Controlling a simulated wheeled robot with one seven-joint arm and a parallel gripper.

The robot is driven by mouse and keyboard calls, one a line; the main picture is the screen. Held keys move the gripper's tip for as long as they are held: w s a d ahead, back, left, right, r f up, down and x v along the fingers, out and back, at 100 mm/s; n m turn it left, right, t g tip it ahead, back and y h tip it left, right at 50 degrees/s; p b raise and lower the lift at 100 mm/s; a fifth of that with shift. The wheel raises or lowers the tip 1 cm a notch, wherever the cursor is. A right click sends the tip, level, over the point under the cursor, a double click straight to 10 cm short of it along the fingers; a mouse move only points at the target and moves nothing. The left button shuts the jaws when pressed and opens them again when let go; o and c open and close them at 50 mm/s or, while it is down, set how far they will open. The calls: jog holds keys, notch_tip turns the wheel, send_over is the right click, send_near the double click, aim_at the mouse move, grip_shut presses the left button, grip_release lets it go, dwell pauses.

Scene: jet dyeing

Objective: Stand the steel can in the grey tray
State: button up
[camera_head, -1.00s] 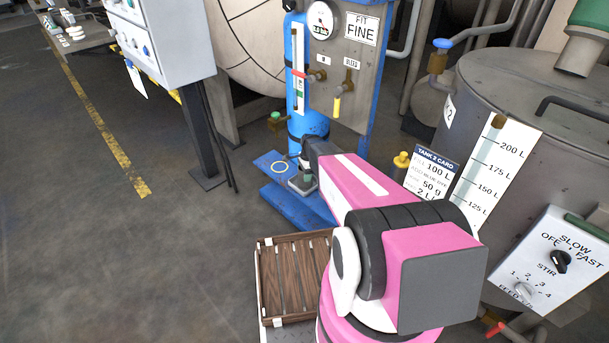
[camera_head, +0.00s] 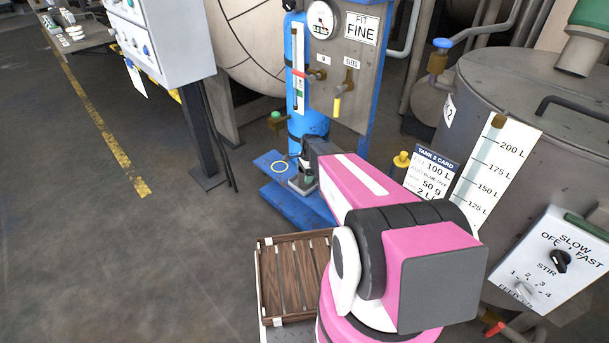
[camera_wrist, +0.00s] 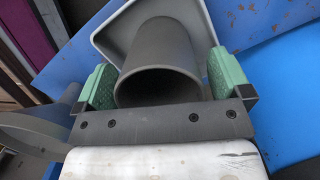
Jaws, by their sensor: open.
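The grey steel can (camera_wrist: 158,50) shows in the wrist view with its open mouth toward the camera. It appears to stand upright inside the light grey tray (camera_wrist: 116,34), whose rim surrounds its far end. My gripper (camera_wrist: 165,82) is open, with one green finger pad on each side of the can and narrow gaps to it. In the head view my gripper (camera_head: 307,170) is low over the tray (camera_head: 298,186) on a blue platform. The can is too small and covered there to make out clearly.
A blue column with a gauge panel (camera_head: 338,80) rises close behind. A wooden slatted crate (camera_head: 285,280) stands in front. A large tank (camera_head: 520,100) is at right. Floor at left is clear.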

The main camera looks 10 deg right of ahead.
notch_tip(320, 180, up, 7)
jog(key=d, duration=0.1)
jog(key=s+r+n+h, duration=0.1)
jog(key=s+r+n, duration=0.6)
jog(key=s, duration=0.5)
jog(key=s+r+n, duration=0.6)
jog(key=s+n, duration=0.2)
jog(key=s, duration=0.4)
jog(key=shift+s+a+r+n+h, duration=0.15)
jog(key=shift+a+r+n+h, duration=0.2)
jog(key=shift+a+n+h, duration=0.05)
